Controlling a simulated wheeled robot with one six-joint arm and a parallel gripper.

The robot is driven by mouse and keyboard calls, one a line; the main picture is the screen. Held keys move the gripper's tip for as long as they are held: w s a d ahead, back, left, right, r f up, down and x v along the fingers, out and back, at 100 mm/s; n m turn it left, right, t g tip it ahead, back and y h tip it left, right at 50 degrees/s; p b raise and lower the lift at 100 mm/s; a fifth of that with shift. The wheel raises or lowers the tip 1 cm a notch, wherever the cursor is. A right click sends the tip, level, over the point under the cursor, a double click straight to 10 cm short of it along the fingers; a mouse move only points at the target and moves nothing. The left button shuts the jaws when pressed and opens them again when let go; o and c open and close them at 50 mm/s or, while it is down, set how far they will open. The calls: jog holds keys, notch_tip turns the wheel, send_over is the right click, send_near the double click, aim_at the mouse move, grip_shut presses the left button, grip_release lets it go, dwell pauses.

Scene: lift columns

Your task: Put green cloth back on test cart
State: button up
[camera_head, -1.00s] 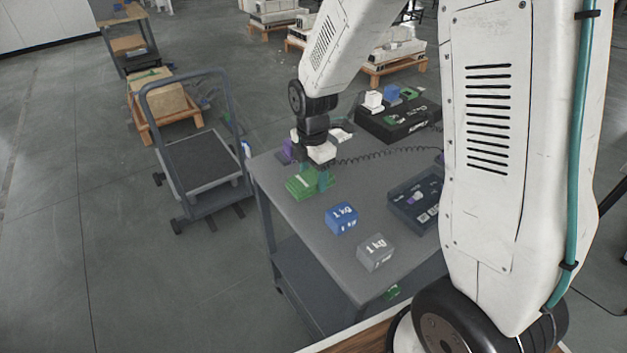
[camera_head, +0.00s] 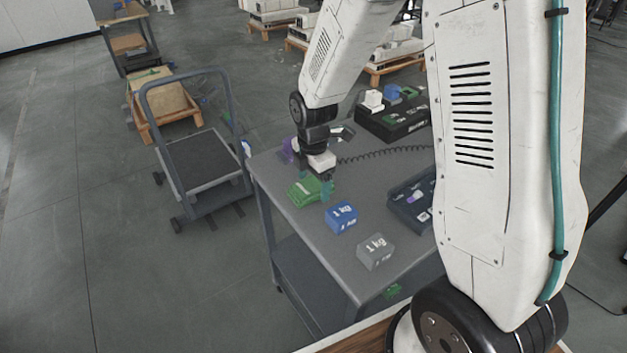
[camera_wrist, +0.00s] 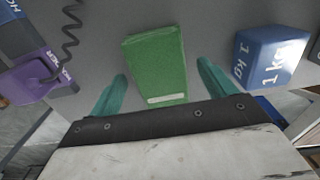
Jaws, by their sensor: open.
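The green cloth (camera_head: 303,191), a folded block with a pale label, lies on the grey top of the test cart (camera_head: 300,222), near its left edge. My gripper (camera_head: 317,184) is open just above and beside it, with its teal fingers pointing down. In the wrist view the cloth (camera_wrist: 157,62) shows between the two spread fingers of my gripper (camera_wrist: 162,86), with a gap on each side. Whether the cloth lies fully flat is hard to tell.
A blue 1 kg block (camera_head: 341,216) stands close to the cloth, and a grey 1 kg block (camera_head: 375,251) is nearer. A dark tray (camera_head: 405,205) and a black case (camera_head: 390,122) with a coiled cable occupy the right.

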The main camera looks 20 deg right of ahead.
aim_at(313, 183)
notch_tip(313, 183, up, 12)
jog(key=s+d+r+m, duration=0.1)
jog(key=s+r+m, duration=0.5)
jog(key=s+r, duration=0.1)
jog(key=s+d+r+m, duration=0.1)
jog(key=s+r+m, duration=0.1)
jog(key=s+m, duration=0.5)
jog(key=s+r+m+t, duration=0.1)
jog(key=s+r+m, duration=0.1)
jog(key=s+m, duration=0.5)
jog(key=s, duration=0.5)
jog(key=shift+d+r, duration=0.35)
jog(key=shift+d, duration=0.05)
